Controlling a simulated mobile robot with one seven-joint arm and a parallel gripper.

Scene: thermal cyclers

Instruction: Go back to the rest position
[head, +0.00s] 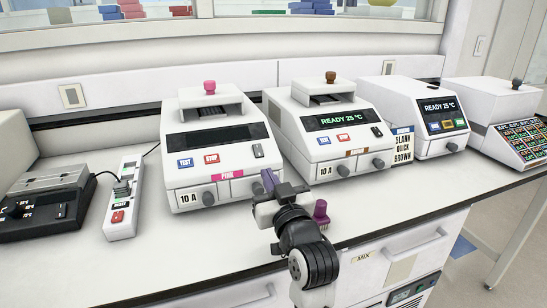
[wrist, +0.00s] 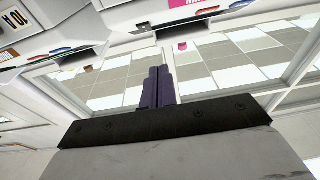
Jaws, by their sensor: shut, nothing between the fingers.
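My gripper (head: 268,180) is in front of the pink-labelled cycler, above the bench's front edge. Its dark purple fingers are together with nothing between them; they also show in the wrist view (wrist: 158,72). The pink-labelled thermal cycler (head: 180,178) has a pink lid knob, a dark display and a "10 A" tag. The brown-labelled cycler (head: 305,145) beside it has a brown knob and reads "READY 25 °C".
A third cycler (head: 405,112) reading "READY 25 °C" and a fourth unit (head: 480,105) with a coloured panel stand to the right. A power strip (head: 122,205) and a dark instrument (head: 45,210) are at the left. Bare bench (head: 180,250) lies front left.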

